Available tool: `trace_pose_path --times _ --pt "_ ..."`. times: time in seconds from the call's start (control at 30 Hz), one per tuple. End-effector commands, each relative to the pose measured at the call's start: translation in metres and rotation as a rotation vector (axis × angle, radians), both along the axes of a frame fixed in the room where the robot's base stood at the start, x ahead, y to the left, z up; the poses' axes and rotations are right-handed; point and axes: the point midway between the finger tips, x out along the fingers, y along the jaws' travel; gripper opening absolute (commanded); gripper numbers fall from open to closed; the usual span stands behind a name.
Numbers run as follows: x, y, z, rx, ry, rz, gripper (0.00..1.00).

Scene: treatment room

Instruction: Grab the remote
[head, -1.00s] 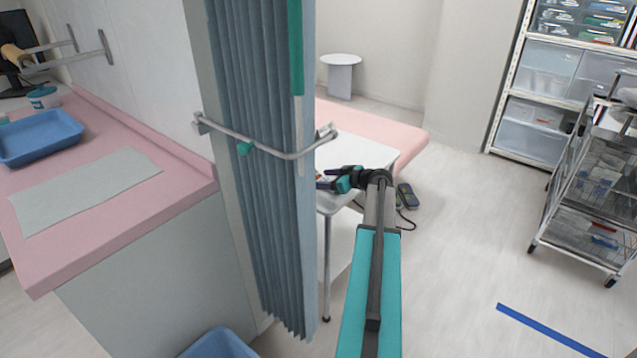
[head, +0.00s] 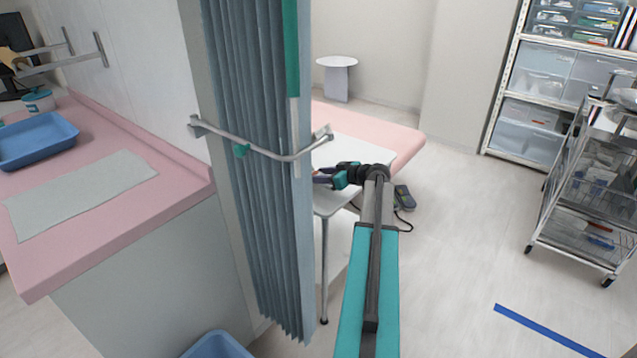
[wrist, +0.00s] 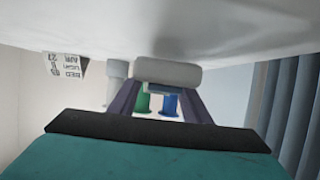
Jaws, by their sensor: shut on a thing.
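My gripper (head: 322,177) is at the pale side table, its tips partly behind the curtain edge. In the wrist view its two dark purple fingers (wrist: 166,92) converge on a pale grey, rounded block (wrist: 167,73), and they are shut on it. It is likely the remote, seen end-on; no buttons show. The head view does not show the held thing clearly. A green thing (wrist: 142,103) and a blue thing (wrist: 171,105) show between the fingers, beyond them.
The blue-grey curtain (head: 255,210) and its rail (head: 260,152) stand close left of my gripper. The side table (head: 345,150) is beside a pink bed (head: 385,127). A dark corded device (head: 404,196) lies on the floor.

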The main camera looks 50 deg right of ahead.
Motion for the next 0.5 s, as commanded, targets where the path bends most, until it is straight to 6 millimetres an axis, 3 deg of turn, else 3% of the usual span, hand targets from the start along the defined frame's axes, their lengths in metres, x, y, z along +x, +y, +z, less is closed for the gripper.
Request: trace_pose_path --times 0.1,0.5 --pt "-0.003 0.001 0.014 -0.002 0.0 0.0 0.18" --pt "-0.073 0.017 0.018 0.0 0.0 -0.003 0.18"
